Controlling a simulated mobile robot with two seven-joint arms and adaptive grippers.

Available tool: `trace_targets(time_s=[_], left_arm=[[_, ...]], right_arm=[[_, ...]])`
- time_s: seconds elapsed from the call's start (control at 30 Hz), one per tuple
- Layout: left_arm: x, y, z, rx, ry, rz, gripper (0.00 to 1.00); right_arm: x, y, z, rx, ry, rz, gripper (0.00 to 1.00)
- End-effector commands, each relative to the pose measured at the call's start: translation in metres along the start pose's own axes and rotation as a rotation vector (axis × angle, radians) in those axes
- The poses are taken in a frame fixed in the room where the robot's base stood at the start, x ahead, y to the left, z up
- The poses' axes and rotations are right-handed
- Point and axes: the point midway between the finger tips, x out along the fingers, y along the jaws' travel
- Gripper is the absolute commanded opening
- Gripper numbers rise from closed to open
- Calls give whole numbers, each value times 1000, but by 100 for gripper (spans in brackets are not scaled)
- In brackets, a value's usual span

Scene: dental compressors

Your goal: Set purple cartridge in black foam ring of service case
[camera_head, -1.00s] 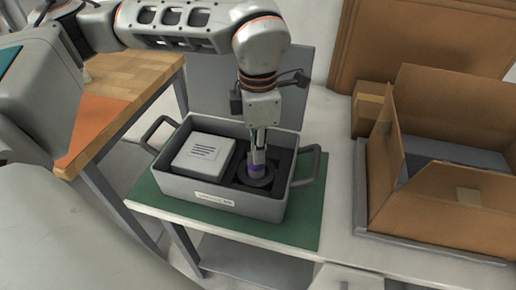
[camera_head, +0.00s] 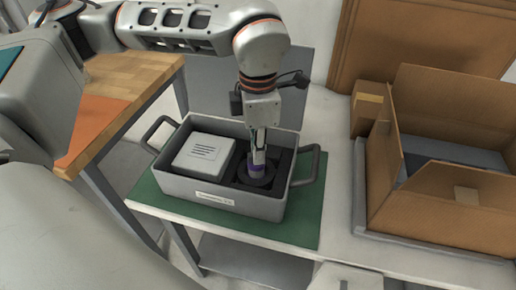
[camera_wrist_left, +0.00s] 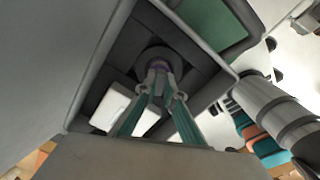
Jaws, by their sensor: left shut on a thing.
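My left gripper (camera_head: 257,158) points down into the grey service case (camera_head: 218,196) and is shut on the purple cartridge (camera_head: 257,168). Only a purple band and part of the cartridge show between the fingers. The cartridge is upright over the middle of the black foam ring (camera_head: 262,182), inside the right compartment of the case. Whether it touches the bottom of the ring is hidden. In the left wrist view the gripper (camera_wrist_left: 161,92) reaches toward the dark round ring (camera_wrist_left: 150,56), with a little purple at its centre. My right gripper is not in view.
A white vented box (camera_head: 203,152) fills the left part of the case. The case stands on a green mat (camera_head: 297,228), with a raised handle (camera_head: 316,165) at its right. An open cardboard box (camera_head: 432,205) in a grey tray stands to the right. A wooden table (camera_head: 125,85) is at left.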

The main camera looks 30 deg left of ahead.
Motion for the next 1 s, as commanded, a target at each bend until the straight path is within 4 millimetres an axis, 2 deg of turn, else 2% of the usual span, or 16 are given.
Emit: trace_targets(time_s=[0.53,0.57,0.6,1.0], left_arm=[[11,0,0,-1,1,-1,0],[11,0,0,-1,1,-1,12],[10,0,0,-1,0,0,16],[10,0,0,0,0,0,16]], right_arm=[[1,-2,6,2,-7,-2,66],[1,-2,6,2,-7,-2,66],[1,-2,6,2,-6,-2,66],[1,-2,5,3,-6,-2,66]])
